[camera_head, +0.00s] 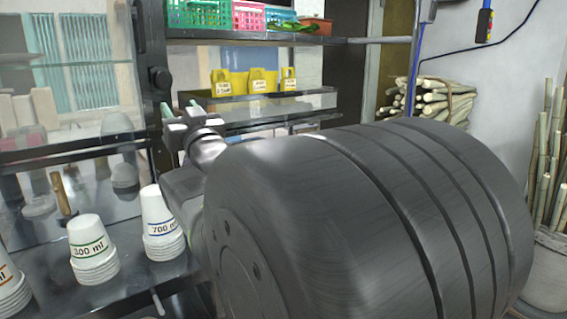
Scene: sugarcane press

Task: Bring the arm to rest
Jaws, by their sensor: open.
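My arm fills the middle and right of the view, with a large dark ribbed link close to the camera. My gripper (181,108) is small and far off at the arm's end, left of the middle, in front of the glass. It is open, and no object shows between its fingers. The lower part of the wrist is partly hidden behind the large link.
Stacked cups marked 300 ml (92,248) and 700 ml (160,226) stand on the dark counter (135,285), left of my arm. Yellow jugs (257,80) and coloured crates (205,14) sit on shelves behind. Cane bundles (440,100) are at right.

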